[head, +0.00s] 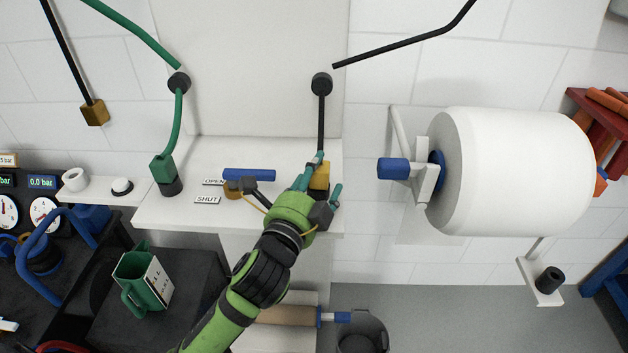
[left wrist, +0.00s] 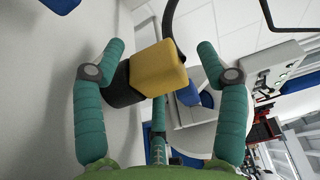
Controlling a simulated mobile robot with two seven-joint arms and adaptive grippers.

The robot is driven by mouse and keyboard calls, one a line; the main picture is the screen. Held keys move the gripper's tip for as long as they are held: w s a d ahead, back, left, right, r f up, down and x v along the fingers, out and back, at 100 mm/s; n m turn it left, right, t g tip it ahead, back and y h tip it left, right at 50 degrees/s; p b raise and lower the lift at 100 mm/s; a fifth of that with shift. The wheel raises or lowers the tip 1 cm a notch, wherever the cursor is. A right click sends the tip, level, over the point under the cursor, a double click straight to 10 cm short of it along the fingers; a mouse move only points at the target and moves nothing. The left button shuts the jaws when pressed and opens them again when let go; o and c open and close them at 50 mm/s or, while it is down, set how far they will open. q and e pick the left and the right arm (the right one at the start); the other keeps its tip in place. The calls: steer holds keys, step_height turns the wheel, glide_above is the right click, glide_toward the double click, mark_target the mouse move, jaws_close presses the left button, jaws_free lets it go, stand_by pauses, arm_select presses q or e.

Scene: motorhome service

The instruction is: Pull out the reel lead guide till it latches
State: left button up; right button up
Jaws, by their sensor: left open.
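I cannot tell for sure which part is the reel lead guide. A yellow block (head: 320,172) on a black lead hangs at the right end of the white shelf (head: 225,218). In the left wrist view the yellow block (left wrist: 158,68) with its black collar (left wrist: 121,88) lies between my fingers. My left gripper (head: 322,182) is open around the block; it also shows in the left wrist view (left wrist: 160,70). A gap shows on the block's right side; contact on its left is unclear. My right gripper is not in view.
A large white roll (head: 510,172) with a blue knob (head: 392,168) sticks out at right. A blue lever (head: 249,175) with OPEN and SHUT labels stands on the shelf. A green hose plug (head: 162,170) and a green jug (head: 141,278) are at left. A bin (head: 361,334) stands below.

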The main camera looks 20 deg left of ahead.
mark_target(325, 161)
arm_select(q)
steer(key=w, duration=0.2)
steer(key=shift+w, duration=1.15)
steer(key=c, duration=1.1)
steer(key=shift+f, duration=0.1)
steer(key=shift+c, duration=1.1)
steer(key=o, duration=0.5)
jaws_close()
steer(key=shift+p, duration=0.3)
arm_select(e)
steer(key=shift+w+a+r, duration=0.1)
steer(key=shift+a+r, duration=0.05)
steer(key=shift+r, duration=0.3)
arm_select(q)
steer(key=shift+d+r+p, duration=0.1)
steer(key=shift+r+p, duration=0.6)
steer(key=shift+p, duration=0.05)
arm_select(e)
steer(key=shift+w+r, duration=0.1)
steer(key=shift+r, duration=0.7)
